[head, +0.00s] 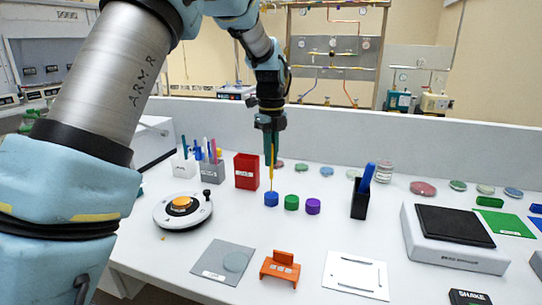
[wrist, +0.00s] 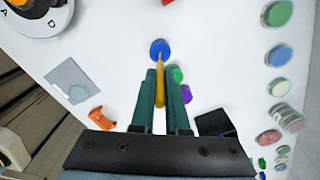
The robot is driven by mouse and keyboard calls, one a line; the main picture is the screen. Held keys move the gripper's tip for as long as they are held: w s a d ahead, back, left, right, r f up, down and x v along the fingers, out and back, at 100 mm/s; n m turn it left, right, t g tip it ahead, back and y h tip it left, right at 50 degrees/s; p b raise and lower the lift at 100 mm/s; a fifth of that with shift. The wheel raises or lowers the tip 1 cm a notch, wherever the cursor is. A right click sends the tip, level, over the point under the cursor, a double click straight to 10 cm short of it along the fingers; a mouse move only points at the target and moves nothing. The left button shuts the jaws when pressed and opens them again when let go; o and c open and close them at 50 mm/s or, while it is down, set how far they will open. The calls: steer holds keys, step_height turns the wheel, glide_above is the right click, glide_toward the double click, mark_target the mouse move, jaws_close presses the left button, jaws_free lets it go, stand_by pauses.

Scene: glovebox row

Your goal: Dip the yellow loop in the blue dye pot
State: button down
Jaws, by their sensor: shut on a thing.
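My gripper (head: 270,137) points down over the white bench and is shut on the yellow loop (head: 272,170). The loop hangs upright, with its lower end at the top of the blue dye pot (head: 271,200). I cannot tell whether the tip is inside the pot or just above it. In the wrist view, the gripper (wrist: 160,98) has the loop (wrist: 160,65) between its green fingers. The loop's tip overlaps the near edge of the blue pot (wrist: 160,45).
A green pot (head: 291,203) and a purple pot (head: 313,206) stand just right of the blue one. A red bin (head: 246,171) stands at left behind it. A black holder (head: 360,199) with blue items stands farther right. An orange rack (head: 280,268) is in front.

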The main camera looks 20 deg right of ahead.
steer(key=shift+f, duration=0.65)
stand_by(1.9)
steer(key=shift+r+p, duration=2.75)
steer(key=shift+r, duration=0.85)
